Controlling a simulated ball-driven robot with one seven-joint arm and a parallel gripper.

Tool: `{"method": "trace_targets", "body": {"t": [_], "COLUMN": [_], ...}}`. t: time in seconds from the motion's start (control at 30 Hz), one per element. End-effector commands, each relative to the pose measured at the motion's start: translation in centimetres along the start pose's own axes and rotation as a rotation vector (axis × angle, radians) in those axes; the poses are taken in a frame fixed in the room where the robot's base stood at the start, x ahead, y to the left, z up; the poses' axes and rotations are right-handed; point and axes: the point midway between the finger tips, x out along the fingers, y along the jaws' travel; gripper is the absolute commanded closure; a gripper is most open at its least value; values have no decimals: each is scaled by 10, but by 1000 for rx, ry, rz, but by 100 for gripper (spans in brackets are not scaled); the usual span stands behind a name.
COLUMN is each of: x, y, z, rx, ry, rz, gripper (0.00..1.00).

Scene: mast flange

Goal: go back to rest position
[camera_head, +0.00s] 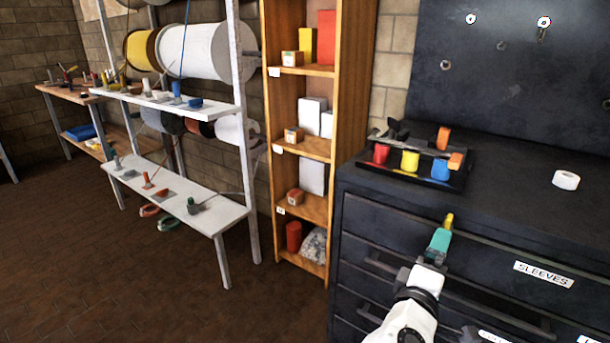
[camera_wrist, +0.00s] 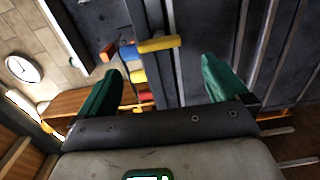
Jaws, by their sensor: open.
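My gripper (camera_head: 441,237) is in front of the dark drawer cabinet, at the lower right of the head view. Its two teal fingers are wide apart in the wrist view (camera_wrist: 163,68), with nothing held between them. A small yellow cylinder (camera_wrist: 158,44) lies just beyond the fingertips, against the dark cabinet. It shows in the head view as a yellow piece (camera_head: 449,220) above the teal fingers. I cannot tell what it rests on.
The dark cabinet (camera_head: 372,212) bears a black tray (camera_head: 405,175) with red, yellow and blue cups and an orange-handled tool. A white tape roll (camera_head: 566,180) lies to its right. A wooden shelf (camera_head: 335,110) and white rack (camera_head: 205,212) stand left. Brown floor (camera_head: 150,290) is open at lower left.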

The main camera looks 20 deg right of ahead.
Motion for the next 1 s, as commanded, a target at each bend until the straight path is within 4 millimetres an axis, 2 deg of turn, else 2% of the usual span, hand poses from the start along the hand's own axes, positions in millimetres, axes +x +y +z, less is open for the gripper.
{"method": "trace_targets", "body": {"t": [0.07, 0.13, 0.27, 0.37, 0.5, 0.6, 0.7, 0.9, 0.97, 1.0], "x": [0, -2, -13, -36, -86, -126, -165, -235, -255, -252], "y": [0, -10, -56, -109, -178, -212, -234, -255, -258, -240], "z": [0, 8, 40, 72, 111, 131, 145, 169, 175, 172], "rx": [0, 28, 157, 293, 451, 523, 565, 593, 591, 595], "ry": [0, -9, -57, -122, -230, -304, -366, -472, -500, -495], "rz": [0, -38, -216, -429, -745, -945, -1112, -1388, -1463, -1454], "gripper": [0, 0, 0, 0, 0, 0, 0, 0, 0, 0]}}
